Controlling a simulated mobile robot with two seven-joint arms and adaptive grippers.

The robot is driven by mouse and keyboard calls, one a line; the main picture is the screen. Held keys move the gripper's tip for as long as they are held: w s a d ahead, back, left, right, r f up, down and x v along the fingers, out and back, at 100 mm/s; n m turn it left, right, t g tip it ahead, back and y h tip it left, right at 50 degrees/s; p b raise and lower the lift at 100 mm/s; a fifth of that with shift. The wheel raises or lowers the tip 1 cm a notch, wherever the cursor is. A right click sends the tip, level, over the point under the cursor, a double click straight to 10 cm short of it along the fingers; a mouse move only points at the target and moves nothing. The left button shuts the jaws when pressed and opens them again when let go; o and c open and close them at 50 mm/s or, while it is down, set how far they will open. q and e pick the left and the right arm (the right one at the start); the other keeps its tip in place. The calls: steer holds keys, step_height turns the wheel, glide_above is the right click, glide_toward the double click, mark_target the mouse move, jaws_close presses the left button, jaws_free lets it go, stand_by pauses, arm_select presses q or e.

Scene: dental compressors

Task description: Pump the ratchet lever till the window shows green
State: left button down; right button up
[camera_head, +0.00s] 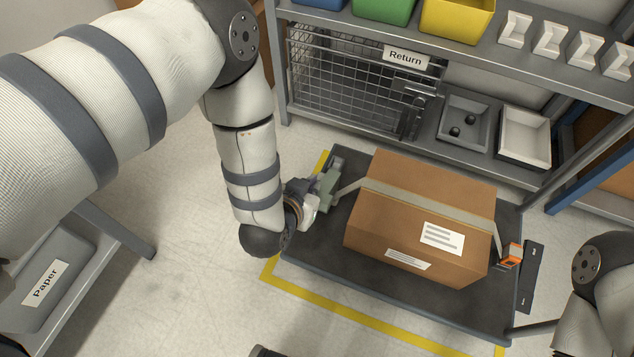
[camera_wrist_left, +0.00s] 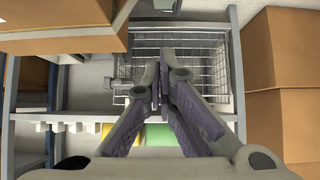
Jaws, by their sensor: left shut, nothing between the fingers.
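A brown cardboard box (camera_head: 405,208) lies on a dark platform (camera_head: 330,262) with a pale strap (camera_head: 430,200) over its top. A small orange piece (camera_head: 512,254) sits at the strap's right end; it may be the ratchet, but its lever and window cannot be made out. My left gripper (camera_head: 327,186) is at the box's left side, near the strap's left end; I cannot tell whether it touches the strap. In the left wrist view its fingers (camera_wrist_left: 160,82) are shut with nothing between them. My right gripper is not in view.
A shelf stands behind, with a wire cage labelled Return (camera_head: 345,80), a grey tray (camera_head: 480,108) and a white tray (camera_head: 524,135). A grey bin labelled Paper (camera_head: 45,285) is at left. Yellow floor lines (camera_head: 345,319) edge the platform. Boxes (camera_wrist_left: 285,125) flank the left wrist view.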

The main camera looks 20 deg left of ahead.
arm_select(q)
steer(key=shift+f, duration=0.1)
steer(key=b, duration=0.5)
glide_above(322, 195)
steer(key=w, duration=0.1)
step_height(322, 195, down, 7)
steer(key=shift+w+f, duration=0.1)
steer(key=shift+s+f, duration=0.65)
steer(key=shift+f, duration=0.35)
steer(key=shift+s+f, duration=0.2)
steer(key=shift+f, duration=0.2)
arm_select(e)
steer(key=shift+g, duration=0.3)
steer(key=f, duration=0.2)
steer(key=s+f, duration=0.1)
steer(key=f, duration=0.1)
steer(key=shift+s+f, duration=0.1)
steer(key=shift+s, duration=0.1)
